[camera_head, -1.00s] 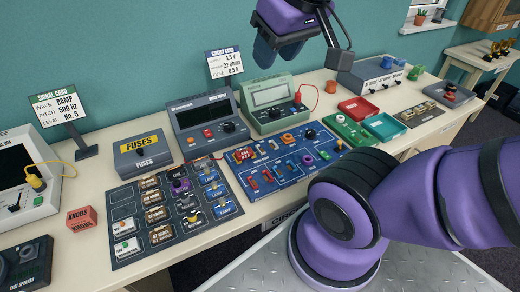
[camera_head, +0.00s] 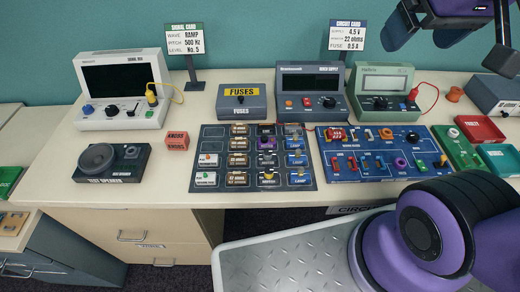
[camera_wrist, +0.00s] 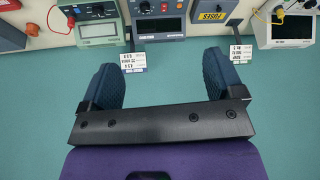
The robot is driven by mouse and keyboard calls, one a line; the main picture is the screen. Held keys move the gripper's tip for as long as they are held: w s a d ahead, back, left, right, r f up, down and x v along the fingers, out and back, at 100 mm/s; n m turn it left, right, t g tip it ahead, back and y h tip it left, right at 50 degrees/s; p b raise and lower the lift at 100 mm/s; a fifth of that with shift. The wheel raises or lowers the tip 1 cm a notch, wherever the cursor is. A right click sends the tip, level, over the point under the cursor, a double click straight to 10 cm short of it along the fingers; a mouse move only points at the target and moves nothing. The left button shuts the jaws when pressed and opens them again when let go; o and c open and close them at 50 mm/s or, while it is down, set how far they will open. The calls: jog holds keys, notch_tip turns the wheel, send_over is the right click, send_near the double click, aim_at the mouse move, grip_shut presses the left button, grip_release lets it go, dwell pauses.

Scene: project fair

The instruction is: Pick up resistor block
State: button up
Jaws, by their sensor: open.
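Several brown resistor blocks (camera_head: 238,144) lie in a column on the dark component board (camera_head: 197,160), in the middle of the table in the head view. Their printed values are too small to read surely. My gripper (camera_head: 425,36) is at the upper right of the head view, raised above the table and well to the right of the blocks. Its two blue fingers stand wide apart with nothing between them in the wrist view (camera_wrist: 160,68). No resistor block can be made out in the wrist view.
The fuses box (camera_head: 241,100), power supply (camera_head: 311,92) and green meter (camera_head: 380,92) stand behind the boards. The circuit card (camera_head: 347,36) reads 22 ohms. A blue circuit board (camera_head: 345,172) lies right of the component board; a red knobs box (camera_head: 177,140) is left.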

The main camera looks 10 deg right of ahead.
jog(key=w+a+f+g+y, duration=0.1)
jog(key=w+a+f, duration=0.15)
jog(key=w, duration=0.25)
jog(key=w+a+f+g, duration=0.1)
jog(key=w+a+f, duration=0.1)
jog(key=w+a, duration=0.15)
jog(key=m+g+h, duration=0.1)
jog(key=m+g, duration=0.1)
jog(key=g, duration=0.1)
send_over(238, 159)
notch_tip(238, 159, down, 25)
jog(key=f, duration=0.4)
jog(key=shift+a+f, duration=0.2)
jog(key=shift+a, duration=0.2)
jog(key=shift+d+f, duration=0.2)
jog(key=shift+f, duration=1.35)
jog(key=shift+d+f, duration=0.15)
jog(key=shift+f, duration=1.4)
jog(key=c, duration=1)
